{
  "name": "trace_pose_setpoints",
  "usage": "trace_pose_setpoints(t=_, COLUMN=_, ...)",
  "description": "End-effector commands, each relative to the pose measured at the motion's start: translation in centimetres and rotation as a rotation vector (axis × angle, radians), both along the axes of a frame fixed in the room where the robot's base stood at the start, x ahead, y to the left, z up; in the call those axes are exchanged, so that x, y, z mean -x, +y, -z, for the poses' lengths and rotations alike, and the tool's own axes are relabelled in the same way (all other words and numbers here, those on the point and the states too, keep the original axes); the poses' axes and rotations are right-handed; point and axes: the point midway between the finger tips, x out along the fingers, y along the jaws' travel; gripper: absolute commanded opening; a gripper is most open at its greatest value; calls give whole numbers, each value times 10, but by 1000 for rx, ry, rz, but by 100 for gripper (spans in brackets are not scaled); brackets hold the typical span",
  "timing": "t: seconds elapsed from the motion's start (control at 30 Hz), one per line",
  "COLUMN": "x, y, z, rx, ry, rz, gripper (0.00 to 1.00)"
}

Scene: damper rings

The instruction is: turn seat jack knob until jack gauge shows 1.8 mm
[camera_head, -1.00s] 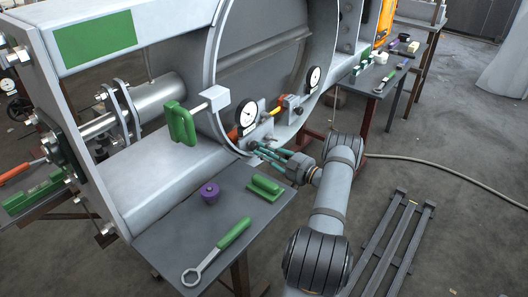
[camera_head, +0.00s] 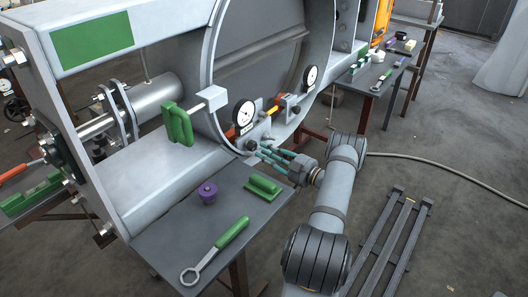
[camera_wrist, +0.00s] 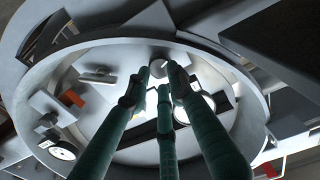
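A small dark knob (camera_head: 252,146) sits low on the ring's near flange, below a white round dial gauge (camera_head: 244,114). A second dial gauge (camera_head: 310,77) stands further right. The readings are too small to make out, and I cannot tell which is the jack gauge. My gripper (camera_head: 263,152) has its green fingers pointed at the knob from the right, their tips just short of it. In the wrist view the fingers (camera_wrist: 158,82) are spread apart, with a round grey end, apparently the knob (camera_wrist: 158,68), beyond and between the tips. No contact is clear.
A grey side table (camera_head: 172,243) holds a purple knobbed piece (camera_head: 208,193), a green-handled block (camera_head: 263,185) and a green-handled wrench (camera_head: 215,251). Floor rails (camera_head: 395,245) lie right of my arm.

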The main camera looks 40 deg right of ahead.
Motion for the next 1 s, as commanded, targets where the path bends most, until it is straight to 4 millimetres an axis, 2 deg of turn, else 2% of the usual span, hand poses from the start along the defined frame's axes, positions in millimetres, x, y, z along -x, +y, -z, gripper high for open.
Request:
trace_pose_setpoints(t=0.37, x=5, y=-2, z=0, rx=-1, ry=0, rz=1, gripper=22)
trace_pose_setpoints(t=0.8, x=47, y=-12, z=-1, rx=-1, ry=0, rz=3, gripper=22)
trace_pose_setpoints(t=1.0, x=58, y=-14, z=0, rx=1, ry=0, rz=0, gripper=22)
